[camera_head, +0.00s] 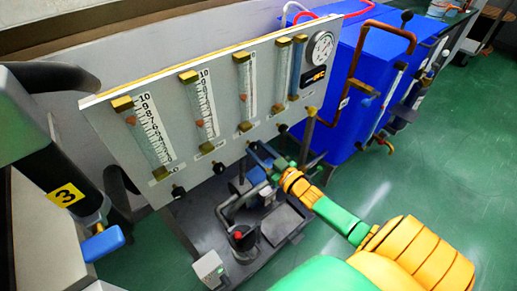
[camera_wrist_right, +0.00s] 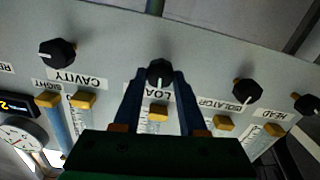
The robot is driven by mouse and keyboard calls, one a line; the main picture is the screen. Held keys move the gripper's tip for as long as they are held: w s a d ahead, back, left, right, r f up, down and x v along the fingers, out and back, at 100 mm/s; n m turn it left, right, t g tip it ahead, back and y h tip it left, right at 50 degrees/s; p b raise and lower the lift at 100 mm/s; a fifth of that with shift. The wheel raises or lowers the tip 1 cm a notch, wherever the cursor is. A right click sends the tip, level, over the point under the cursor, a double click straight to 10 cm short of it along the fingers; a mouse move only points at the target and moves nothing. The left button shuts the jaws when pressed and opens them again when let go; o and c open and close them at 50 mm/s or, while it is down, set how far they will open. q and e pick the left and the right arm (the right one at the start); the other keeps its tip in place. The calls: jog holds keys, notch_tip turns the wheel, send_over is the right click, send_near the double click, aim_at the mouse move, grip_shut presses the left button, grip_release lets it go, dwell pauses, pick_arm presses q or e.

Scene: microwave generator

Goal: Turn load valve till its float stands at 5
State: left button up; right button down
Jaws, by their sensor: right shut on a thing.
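The load valve is a black knob (camera_wrist_right: 160,73) with a white pointer mark, above an upside-down LOAD label in the right wrist view. My right gripper (camera_wrist_right: 160,80) is shut on this knob, one dark blue finger on each side. In the head view my right gripper (camera_head: 264,156) reaches the panel's lower edge at the third knob from the left. The load flow tube (camera_head: 246,85) is the third from the left. Its orange-red float (camera_head: 243,98) sits in the lower half of the scale; the exact reading is too small to tell. My left gripper is out of view.
The isolator knob (camera_wrist_right: 247,91) and cavity knob (camera_wrist_right: 58,53) flank the load knob. A round gauge (camera_head: 319,48) is at the panel's right. A blue cabinet (camera_head: 345,90) with copper pipes stands to the right. Green floor is open at lower right.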

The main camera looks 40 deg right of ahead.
jog(key=shift+c, duration=2.3)
grip_release()
jog(key=s+p, duration=0.1)
jog(key=s, duration=0.6)
jog(key=shift+d, duration=0.3)
